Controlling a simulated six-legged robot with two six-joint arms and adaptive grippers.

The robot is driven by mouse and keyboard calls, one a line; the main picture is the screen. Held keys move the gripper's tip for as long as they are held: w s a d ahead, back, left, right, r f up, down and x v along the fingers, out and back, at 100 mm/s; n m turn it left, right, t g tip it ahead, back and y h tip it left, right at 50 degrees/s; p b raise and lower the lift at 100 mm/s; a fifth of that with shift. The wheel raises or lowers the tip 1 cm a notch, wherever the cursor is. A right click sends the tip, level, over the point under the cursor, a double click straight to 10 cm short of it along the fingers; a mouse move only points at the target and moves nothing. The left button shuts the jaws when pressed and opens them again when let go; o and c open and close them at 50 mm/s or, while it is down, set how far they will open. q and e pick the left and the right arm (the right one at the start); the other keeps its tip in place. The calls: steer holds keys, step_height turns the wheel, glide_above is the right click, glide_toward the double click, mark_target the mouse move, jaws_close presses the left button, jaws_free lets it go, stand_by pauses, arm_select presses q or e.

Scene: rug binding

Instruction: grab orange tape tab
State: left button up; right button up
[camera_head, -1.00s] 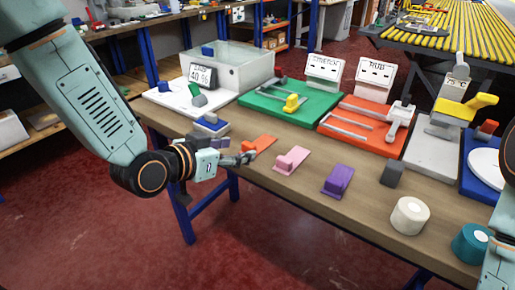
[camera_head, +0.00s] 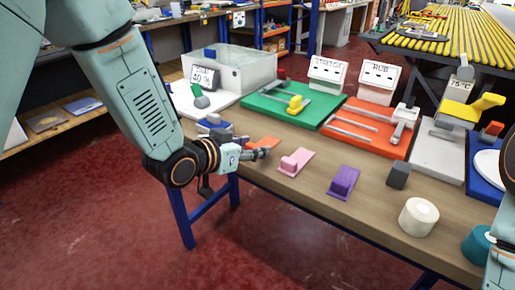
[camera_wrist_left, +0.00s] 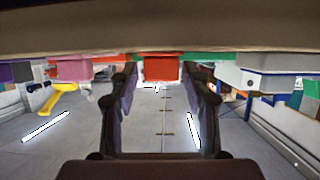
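I see no contact. My right gripper is out of view; only part of that arm shows at the right edge.
A pink tab (camera_head: 295,162) and a purple tab (camera_head: 343,181) lie to the right. Further right are a dark block (camera_head: 398,175), a white roll (camera_head: 418,217) and a teal roll (camera_head: 477,246). Green (camera_head: 262,103) and orange-red (camera_head: 345,137) boards lie behind. A blue block (camera_head: 213,118) is close left.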

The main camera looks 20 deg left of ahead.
arm_select(q)
steer(key=shift+c, duration=0.7)
steer(key=shift+a, duration=0.25)
steer(key=c, duration=0.5)
steer(key=shift+c, duration=0.4)
steer(key=shift+d, duration=0.25)
steer(key=shift+c, duration=0.2)
steer(key=shift+r, duration=0.1)
